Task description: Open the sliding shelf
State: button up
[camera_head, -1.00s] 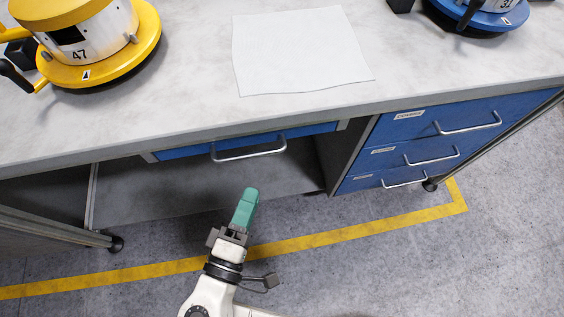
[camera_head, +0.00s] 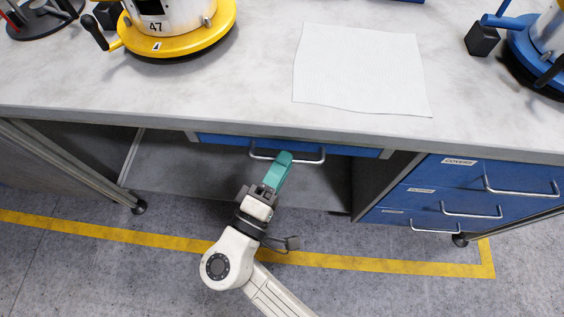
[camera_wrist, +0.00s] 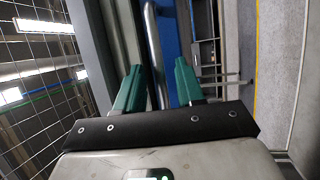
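The sliding shelf (camera_head: 350,151) is a narrow blue front under the grey tabletop, and it looks shut. Its silver bar handle (camera_head: 308,162) also shows in the wrist view (camera_wrist: 153,45). My gripper (camera_head: 283,160) has green fingers and is at the middle of the handle, covering part of it in the head view. In the wrist view my gripper (camera_wrist: 158,80) is open, with the bar lined up between its two fingers. I cannot tell whether either finger touches the bar.
A blue drawer unit (camera_head: 420,197) with several handles stands to the right. On the tabletop (camera_head: 235,95) are a white sheet (camera_head: 360,70), a yellow round device (camera_head: 180,40) and a blue one (camera_head: 537,55). Open space lies beneath the shelf. The floor in front is clear.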

jog(key=shift+w+d, duration=0.1)
jog(key=shift+w, duration=0.1)
grip_shut()
dwell(0.3)
dwell(0.3)
